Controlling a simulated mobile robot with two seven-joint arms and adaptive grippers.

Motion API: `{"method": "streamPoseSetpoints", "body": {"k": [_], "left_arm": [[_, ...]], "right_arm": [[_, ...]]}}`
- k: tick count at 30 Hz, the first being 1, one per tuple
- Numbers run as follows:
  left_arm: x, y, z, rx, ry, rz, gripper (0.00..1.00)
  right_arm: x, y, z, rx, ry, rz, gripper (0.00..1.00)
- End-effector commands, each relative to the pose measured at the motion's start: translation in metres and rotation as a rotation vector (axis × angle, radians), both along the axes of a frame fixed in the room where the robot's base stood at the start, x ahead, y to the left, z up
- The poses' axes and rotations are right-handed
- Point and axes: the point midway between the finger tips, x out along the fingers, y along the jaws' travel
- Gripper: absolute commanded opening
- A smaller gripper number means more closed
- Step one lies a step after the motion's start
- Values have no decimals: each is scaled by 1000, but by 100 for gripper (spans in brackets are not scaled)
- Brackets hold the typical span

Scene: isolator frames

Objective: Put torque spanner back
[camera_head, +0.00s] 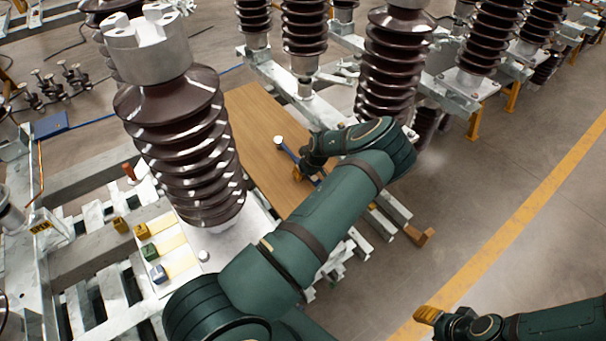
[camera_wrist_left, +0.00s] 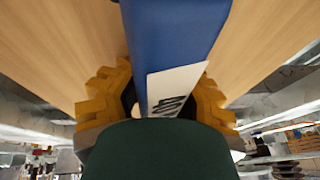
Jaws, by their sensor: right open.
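The torque spanner (camera_head: 288,152) shows in the head view as a blue shaft with a pale round head over the wooden board. In the left wrist view its blue body with a white label (camera_wrist_left: 175,30) runs between the yellow fingers. My left gripper (camera_head: 307,176) is shut on it, with one finger on each side. I cannot tell whether the spanner touches the board. The rest of the spanner is hidden by my left arm. My right gripper (camera_head: 430,315) is open and empty over the floor at the lower right.
The wooden board (camera_head: 255,115) lies between brown ribbed insulators; a large insulator (camera_head: 185,130) stands close on the left. Metal frames (camera_head: 90,290) and a plate with small coloured blocks (camera_head: 152,251) are at the lower left. Floor with a yellow line (camera_head: 520,215) is clear at right.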

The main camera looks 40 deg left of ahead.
Motion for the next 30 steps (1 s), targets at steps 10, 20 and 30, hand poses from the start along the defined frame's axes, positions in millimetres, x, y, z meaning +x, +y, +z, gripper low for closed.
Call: {"method": "streamPoseSetpoints", "body": {"k": [10, 20, 30], "left_arm": [[4, -7, 10, -7, -5, -7, 35], [4, -29, 76, -5, -6, -5, 35], [3, -45, 119, -3, -2, -3, 35]], "right_arm": [[3, -1, 13, -2, -8, -6, 47], [6, -1, 19, -3, -15, -11, 47], [8, -1, 24, -4, -18, -14, 47]]}}
